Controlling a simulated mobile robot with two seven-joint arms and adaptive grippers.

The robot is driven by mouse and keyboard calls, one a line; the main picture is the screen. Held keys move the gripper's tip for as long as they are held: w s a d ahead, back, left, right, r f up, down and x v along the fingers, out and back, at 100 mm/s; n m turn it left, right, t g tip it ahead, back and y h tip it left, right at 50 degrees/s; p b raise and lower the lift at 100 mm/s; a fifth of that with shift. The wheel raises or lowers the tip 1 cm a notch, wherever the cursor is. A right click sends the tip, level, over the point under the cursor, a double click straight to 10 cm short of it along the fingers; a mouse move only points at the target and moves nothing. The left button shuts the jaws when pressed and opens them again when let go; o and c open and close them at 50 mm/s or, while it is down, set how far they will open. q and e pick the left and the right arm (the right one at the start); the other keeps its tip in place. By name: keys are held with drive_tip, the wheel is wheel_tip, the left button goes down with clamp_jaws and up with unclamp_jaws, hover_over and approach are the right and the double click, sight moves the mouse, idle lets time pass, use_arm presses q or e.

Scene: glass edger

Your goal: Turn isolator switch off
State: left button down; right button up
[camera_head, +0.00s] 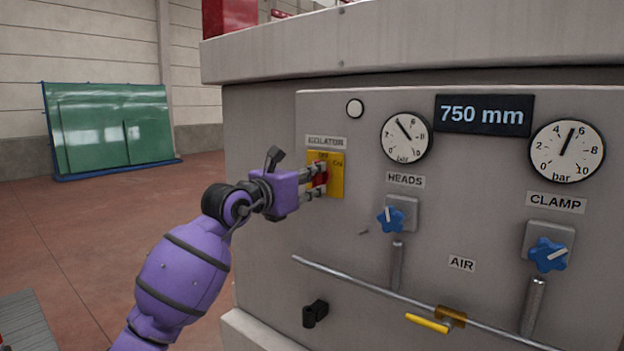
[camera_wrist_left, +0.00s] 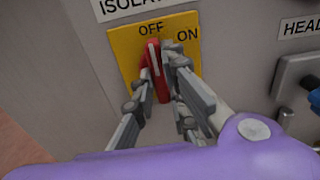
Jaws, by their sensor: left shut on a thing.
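The isolator switch has a red handle on a yellow plate (camera_head: 337,182) under an ISOLATOR label on the grey machine panel. In the left wrist view, the plate (camera_wrist_left: 125,45) carries the words OFF and ON. The red handle (camera_wrist_left: 156,70) has a white line that points up, close to OFF. My left gripper (camera_head: 318,180) is shut on the red handle, with its fingers on either side of it. It partly hides the handle in the head view. My right gripper is in neither view.
Right of the switch are the HEADS knob (camera_head: 391,219), the CLAMP knob (camera_head: 548,254), two gauges and a 750 mm display (camera_head: 485,115). A pipe with a yellow lever (camera_head: 427,323) runs below. Open floor (camera_head: 80,230) lies left of the machine.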

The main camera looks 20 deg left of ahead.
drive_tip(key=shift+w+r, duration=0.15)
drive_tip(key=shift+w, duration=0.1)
use_arm(q)
drive_tip(key=c, duration=1.8)
unclamp_jaws()
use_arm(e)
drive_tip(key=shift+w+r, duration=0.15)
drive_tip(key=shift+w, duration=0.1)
use_arm(q)
drive_tip(key=shift+o, duration=0.2)
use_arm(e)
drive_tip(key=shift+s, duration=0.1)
use_arm(q)
drive_tip(key=shift+s, duration=0.1)
drive_tip(key=v, duration=1.2)
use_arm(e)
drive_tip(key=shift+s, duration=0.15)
